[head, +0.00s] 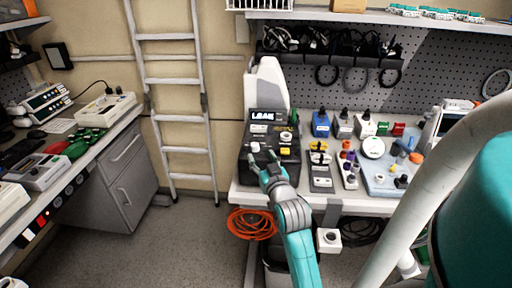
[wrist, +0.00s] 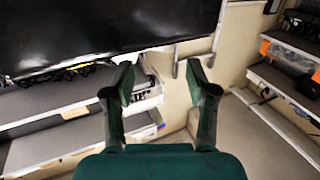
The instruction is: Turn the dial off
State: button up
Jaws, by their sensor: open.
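A black device (head: 271,143) with a small screen reading something like "LEAK" (head: 267,116) stands at the left end of the workbench. Its panel carries a white round knob (head: 286,137), another small white knob (head: 255,147) near the left, and a yellow piece (head: 286,151). I cannot tell which one is the dial. My gripper (head: 263,158) is at the device's front left, close to the left knob; contact cannot be made out. In the wrist view my gripper (wrist: 160,78) is open with nothing between its fingers. A glossy black surface (wrist: 110,25) fills the top there; no dial shows.
Right of the device, the workbench (head: 240,196) holds several small coloured boxes and a blue-grey tray (head: 375,188). A white ladder (head: 173,80) leans at the wall. An orange cable coil (head: 251,224) hangs below the bench edge. The floor (head: 180,250) at left is clear.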

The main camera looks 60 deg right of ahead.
aim_at(256, 147)
jog(key=x, duration=0.6)
jog(key=shift+w+d, duration=0.2)
jog(key=shift+w, duration=0.1)
grip_shut()
